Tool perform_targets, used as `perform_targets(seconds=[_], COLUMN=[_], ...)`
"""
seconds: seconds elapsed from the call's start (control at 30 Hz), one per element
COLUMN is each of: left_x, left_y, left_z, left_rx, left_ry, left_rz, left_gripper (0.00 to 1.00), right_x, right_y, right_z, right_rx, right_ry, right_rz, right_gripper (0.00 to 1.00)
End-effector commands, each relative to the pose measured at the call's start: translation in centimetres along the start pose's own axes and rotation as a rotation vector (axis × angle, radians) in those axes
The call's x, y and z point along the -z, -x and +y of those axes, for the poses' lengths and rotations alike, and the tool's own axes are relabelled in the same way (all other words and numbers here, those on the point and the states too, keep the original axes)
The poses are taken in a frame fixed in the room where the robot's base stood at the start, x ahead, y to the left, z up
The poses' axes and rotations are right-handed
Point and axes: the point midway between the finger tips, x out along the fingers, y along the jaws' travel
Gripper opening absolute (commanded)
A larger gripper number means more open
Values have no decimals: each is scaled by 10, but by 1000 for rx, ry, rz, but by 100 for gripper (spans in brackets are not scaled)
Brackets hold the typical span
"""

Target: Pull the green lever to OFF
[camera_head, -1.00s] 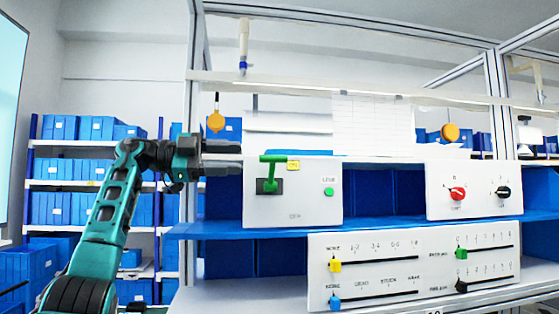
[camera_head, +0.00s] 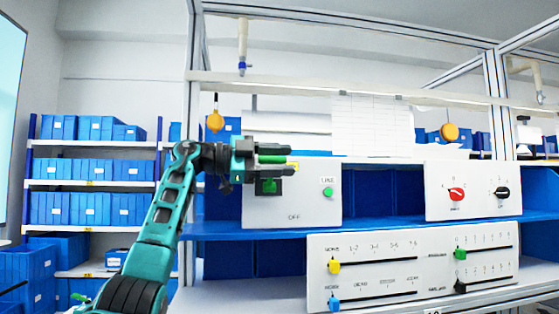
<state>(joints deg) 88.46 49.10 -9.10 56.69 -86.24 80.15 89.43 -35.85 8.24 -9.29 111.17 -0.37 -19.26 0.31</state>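The green lever (camera_head: 272,159) is on the white panel (camera_head: 264,213) at the upper left of the bench, with its handle pointing up and out toward the right. "OFF" is printed on the panel below it. My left gripper (camera_head: 286,159) is at the lever, one dark finger above the handle and one below. The fingers look apart, with the handle between them; I cannot tell whether they touch it. The fingers and palm hide part of the lever and its slot. My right gripper is not in view.
A green button (camera_head: 328,193) is to the right on the same panel. A second panel (camera_head: 435,194) carries a red knob (camera_head: 456,194) and a black knob (camera_head: 502,192). A slider panel (camera_head: 375,283) stands below. The blue shelf (camera_head: 380,227) runs under the upper panels.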

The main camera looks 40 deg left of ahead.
Motion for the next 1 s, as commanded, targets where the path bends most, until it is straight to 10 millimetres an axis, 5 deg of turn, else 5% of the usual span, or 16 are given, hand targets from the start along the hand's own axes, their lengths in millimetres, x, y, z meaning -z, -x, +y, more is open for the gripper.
perform_targets(seconds=[0.5, 1.0], left_x=[0, 0], left_y=[1, 2], left_z=[-1, -1], left_rx=[2, 5], left_ry=[-1, -15], left_rz=[0, 1], left_gripper=[0, 0], right_x=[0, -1], right_y=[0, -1], right_z=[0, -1], right_rx=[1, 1], right_ry=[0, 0], right_rz=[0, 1], right_gripper=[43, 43])
